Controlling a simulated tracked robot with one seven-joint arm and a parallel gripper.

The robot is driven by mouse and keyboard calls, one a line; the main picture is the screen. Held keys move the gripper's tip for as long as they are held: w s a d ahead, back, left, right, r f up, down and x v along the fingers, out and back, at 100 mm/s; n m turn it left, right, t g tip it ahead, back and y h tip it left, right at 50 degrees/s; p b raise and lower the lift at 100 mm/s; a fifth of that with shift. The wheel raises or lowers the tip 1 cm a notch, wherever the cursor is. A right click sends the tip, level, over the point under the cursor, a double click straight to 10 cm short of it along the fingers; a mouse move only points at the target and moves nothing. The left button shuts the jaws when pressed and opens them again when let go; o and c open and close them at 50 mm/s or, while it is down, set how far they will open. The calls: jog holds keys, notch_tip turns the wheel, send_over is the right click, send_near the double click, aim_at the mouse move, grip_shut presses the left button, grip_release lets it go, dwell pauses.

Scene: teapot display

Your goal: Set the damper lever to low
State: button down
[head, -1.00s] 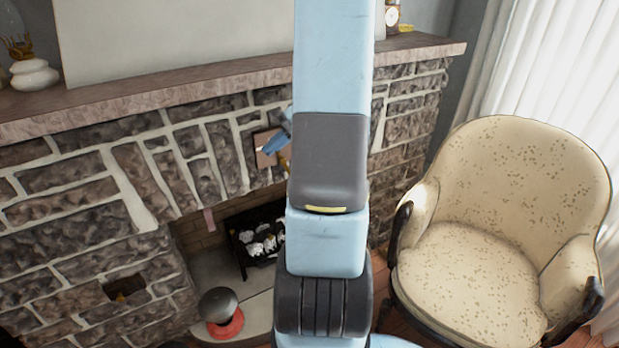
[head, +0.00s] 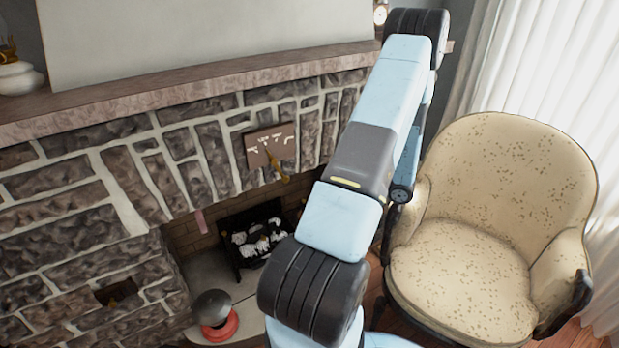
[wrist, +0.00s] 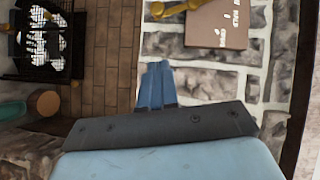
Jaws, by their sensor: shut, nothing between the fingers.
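The damper plate (head: 283,137) is a brown plaque with white lettering, set on the stone chimney front above the fire opening. The gold damper lever (head: 276,168) lies across its lower part, slanting from upper left to lower right. The lettering is too small to read surely. In the wrist view the plate (wrist: 207,36) is at the top, with part of the gold lever (wrist: 172,8) cut by the top edge. My gripper (wrist: 157,68) is shut and empty, its blue fingertips apart from the lever in the picture. The head view does not clearly show the fingertips.
The mantel shelf (head: 160,92) runs above the plate. A fire grate (head: 255,235) with pale logs sits in the opening below. A cream armchair (head: 470,250) stands at right. A dark-topped red object (head: 215,315) stands on the hearth.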

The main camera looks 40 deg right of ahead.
jog(key=s+a+x, duration=0.1)
jog(key=a+x, duration=0.1)
jog(key=x, duration=1)
jog(key=shift+w+a+f, duration=0.3)
jog(key=shift+a, duration=0.15)
jog(key=shift+w+a+f+m+t, duration=0.25)
jog(key=shift+a+f+m+t, duration=0.2)
jog(key=shift+a, duration=0.25)
jog(key=shift+d, duration=0.1)
